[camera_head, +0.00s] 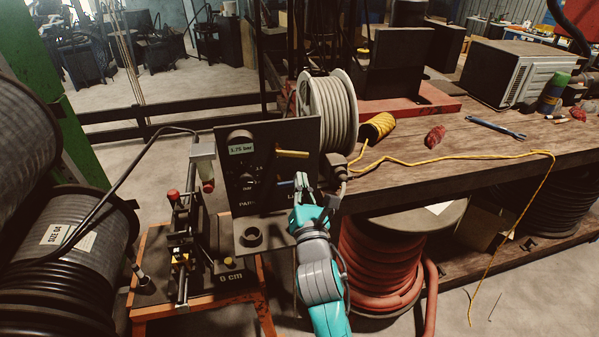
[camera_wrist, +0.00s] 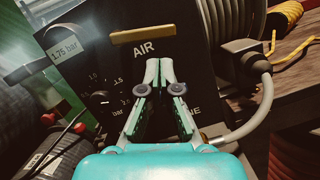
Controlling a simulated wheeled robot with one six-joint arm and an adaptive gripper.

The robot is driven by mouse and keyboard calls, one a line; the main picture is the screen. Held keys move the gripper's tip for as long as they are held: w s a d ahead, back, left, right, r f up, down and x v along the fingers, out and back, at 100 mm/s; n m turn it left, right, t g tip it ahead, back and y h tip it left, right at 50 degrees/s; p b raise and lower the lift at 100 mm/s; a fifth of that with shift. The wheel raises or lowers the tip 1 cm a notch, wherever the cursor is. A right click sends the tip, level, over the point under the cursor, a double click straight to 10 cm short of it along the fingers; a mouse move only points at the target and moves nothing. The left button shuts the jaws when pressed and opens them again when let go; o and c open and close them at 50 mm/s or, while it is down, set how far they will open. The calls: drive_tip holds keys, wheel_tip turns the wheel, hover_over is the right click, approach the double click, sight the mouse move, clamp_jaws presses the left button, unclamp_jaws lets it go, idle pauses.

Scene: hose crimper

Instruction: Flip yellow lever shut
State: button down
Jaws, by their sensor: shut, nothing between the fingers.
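The yellow lever (camera_head: 292,153) lies roughly level on the upper right of the dark control panel (camera_head: 262,135). In the wrist view the yellow lever (camera_wrist: 143,35) is a flat bar above the label "AIR". My gripper (camera_head: 303,182) is in front of the panel's right side, below the yellow lever. In the wrist view my gripper (camera_wrist: 159,66) points up toward the lever, with its fingertips just below the "AIR" label. It is shut and empty. I see a gap between fingertips and lever in the picture, but their depth apart is hard to tell.
A blue lever (camera_head: 284,183) sits on the panel close to my fingers. A grey cable (camera_wrist: 265,95) curves by the panel's right edge. The wooden bench (camera_head: 430,150) with a hose reel (camera_head: 327,108) stands right. A crimping stand (camera_head: 185,235) is left.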

drive_tip(key=v, duration=0.7)
drive_tip(key=shift+s, duration=0.4)
drive_tip(key=shift+f, duration=0.1)
